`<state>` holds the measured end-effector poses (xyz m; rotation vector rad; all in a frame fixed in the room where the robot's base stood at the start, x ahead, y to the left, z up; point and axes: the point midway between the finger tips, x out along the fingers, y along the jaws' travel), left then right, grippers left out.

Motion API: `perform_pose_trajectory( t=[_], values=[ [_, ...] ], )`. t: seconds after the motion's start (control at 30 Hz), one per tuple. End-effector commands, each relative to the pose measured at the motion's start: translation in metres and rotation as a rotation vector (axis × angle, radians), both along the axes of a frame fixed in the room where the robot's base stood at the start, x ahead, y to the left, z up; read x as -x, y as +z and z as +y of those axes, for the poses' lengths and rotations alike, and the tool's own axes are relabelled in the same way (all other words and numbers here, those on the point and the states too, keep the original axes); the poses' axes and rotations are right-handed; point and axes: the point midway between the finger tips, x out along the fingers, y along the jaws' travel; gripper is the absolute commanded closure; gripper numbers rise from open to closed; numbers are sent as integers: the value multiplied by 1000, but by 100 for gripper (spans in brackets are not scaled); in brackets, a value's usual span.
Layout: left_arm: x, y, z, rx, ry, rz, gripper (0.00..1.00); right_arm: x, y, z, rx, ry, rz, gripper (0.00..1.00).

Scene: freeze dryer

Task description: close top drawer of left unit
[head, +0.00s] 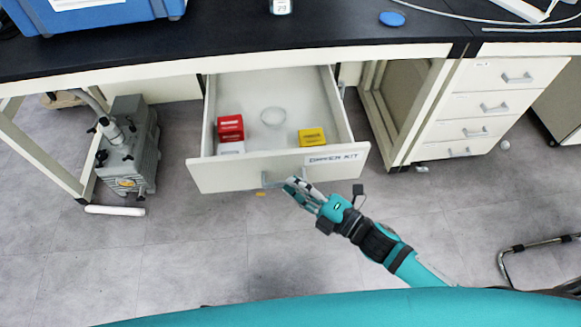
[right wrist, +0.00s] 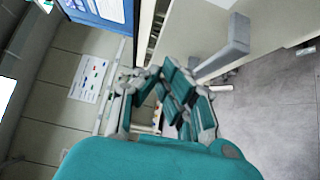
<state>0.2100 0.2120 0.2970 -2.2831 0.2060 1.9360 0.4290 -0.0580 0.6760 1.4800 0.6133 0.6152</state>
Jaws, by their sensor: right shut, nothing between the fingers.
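The top drawer (head: 225,175) stands pulled out under the bench in the head view, its white front carrying a label at the right. Its grey handle (head: 270,181) is on the front face; the handle also shows large in the right wrist view (right wrist: 228,48). My right gripper (head: 292,186) is shut and empty, its fingertips at the drawer front just right of the handle. In the right wrist view its fingers (right wrist: 166,92) lie beside the handle, not around it. I cannot tell whether they touch the drawer. My left gripper is not in view.
Inside the drawer are a red box (head: 230,127), a yellow box (head: 312,137) and a clear ring (head: 273,116). A closed drawer unit (head: 500,73) stands at the right. A grey pump (head: 130,150) is on the floor at the left. The floor before the drawer is mostly clear.

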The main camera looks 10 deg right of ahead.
Motion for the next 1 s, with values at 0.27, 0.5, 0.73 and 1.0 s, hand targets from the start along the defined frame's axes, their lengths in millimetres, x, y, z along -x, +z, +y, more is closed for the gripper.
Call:
perform_pose_trajectory(
  t=[0.27, 0.5, 0.73, 1.0],
  values=[
    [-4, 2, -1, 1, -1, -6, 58, -39, 0, 8, 0, 0, 0, 100],
    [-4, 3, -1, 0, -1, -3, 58, -48, 0, 7, -1, -1, 2, 100],
    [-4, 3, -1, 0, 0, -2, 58, -47, 0, 7, -1, -1, 3, 100],
    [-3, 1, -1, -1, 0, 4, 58, -61, 0, 7, -1, -1, -1, 100]
  ],
)
